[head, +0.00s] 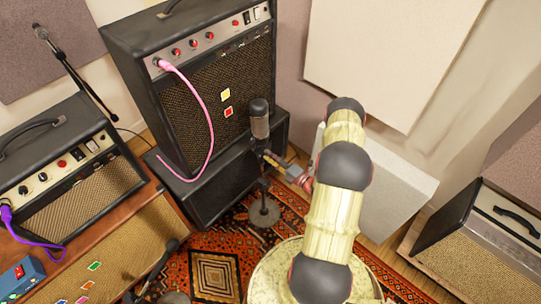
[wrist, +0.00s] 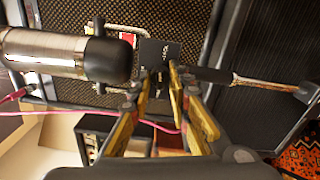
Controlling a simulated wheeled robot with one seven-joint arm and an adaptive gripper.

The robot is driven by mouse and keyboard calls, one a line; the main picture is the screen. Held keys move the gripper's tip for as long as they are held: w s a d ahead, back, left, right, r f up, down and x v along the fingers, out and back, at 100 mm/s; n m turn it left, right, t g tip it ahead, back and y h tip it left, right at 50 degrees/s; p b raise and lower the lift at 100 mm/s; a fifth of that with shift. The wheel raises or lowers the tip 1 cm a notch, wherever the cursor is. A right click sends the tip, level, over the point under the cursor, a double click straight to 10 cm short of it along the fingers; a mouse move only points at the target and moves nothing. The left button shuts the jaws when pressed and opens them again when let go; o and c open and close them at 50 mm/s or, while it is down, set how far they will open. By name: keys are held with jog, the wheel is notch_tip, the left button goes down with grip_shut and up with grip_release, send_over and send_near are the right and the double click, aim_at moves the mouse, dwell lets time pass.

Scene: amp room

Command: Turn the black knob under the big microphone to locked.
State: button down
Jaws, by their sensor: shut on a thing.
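The big microphone (head: 259,120) stands upright on a floor stand in front of the tall amp. In the wrist view it lies sideways at the left (wrist: 62,53), with a silver body and black end. My gripper (head: 271,158) reaches in from the right just below it. In the wrist view the yellow fingers of my gripper (wrist: 162,82) are closed around the black knob (wrist: 159,78), which is mostly hidden between the fingertips. A black plate (wrist: 158,52) with small pale markings sits beside the knob. I cannot read the knob's setting.
The stand's round base (head: 264,212) rests on a patterned rug (head: 215,272). The tall amp (head: 215,100) with a pink cable stands close behind the microphone. A smaller amp (head: 75,185) is at left, another (head: 465,245) at right. A second microphone (head: 42,33) stands at upper left.

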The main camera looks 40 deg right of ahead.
jog(key=shift+m, duration=1.1)
jog(key=c, duration=1.6)
grip_release()
jog(key=shift+c, duration=0.2)
jog(key=s+d, duration=0.1)
jog(key=s, duration=1.1)
